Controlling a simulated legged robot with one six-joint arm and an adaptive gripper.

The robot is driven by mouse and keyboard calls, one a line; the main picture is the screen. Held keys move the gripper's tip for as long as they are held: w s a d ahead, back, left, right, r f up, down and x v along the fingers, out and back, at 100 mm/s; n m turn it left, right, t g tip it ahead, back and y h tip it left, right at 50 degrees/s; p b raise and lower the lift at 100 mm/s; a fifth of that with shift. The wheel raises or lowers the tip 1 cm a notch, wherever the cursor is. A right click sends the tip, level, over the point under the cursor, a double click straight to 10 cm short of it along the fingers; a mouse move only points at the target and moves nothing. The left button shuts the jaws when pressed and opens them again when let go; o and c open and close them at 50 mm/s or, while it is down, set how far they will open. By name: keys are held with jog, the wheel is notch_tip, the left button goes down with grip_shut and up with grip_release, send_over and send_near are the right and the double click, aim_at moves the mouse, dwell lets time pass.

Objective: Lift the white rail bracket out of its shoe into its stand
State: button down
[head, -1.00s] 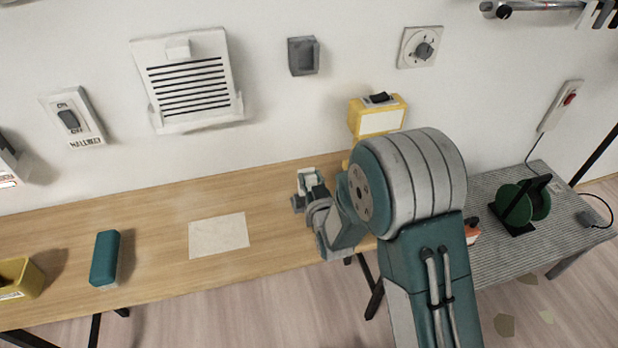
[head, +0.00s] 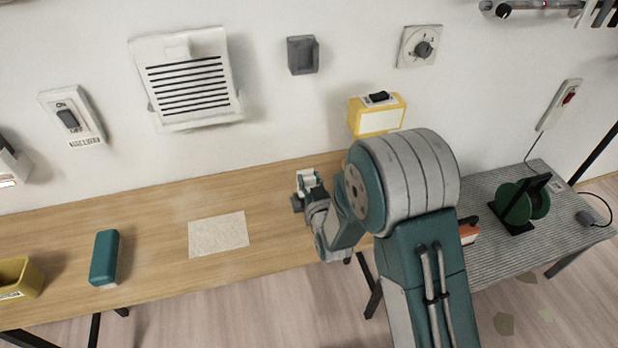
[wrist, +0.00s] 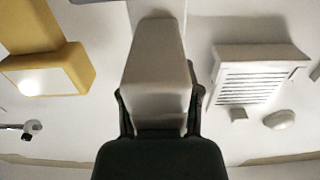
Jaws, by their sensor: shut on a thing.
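My gripper (head: 310,190) is above the back part of the wooden bench, close to the wall. It is shut on a pale piece, seemingly the white rail bracket (head: 307,176). In the wrist view the bracket (wrist: 157,62) fills the middle, with a dark finger of my gripper (wrist: 158,108) on each side. Its far end runs up to a grey edge at the top of that view. I cannot tell whether the bracket touches anything else. The shoe and the stand cannot be told apart for certain; a small grey holder (head: 303,55) is on the wall above.
A yellow box (head: 377,117) and a louvred vent (head: 187,80) are on the wall either side. The wooden bench (head: 150,205) carries a pale sheet (head: 218,234), a teal block (head: 104,258) and a yellow bin (head: 18,280). A green reel (head: 517,204) stands on the ribbed table.

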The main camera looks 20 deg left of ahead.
jog(key=shift+f, duration=1.4)
jog(key=shift+c, duration=1.1)
grip_release()
jog(key=shift+s+f, duration=0.1)
jog(key=v, duration=1.1)
jog(key=shift+s+d, duration=0.15)
jog(key=shift+s, duration=0.2)
jog(key=shift+w, duration=0.1)
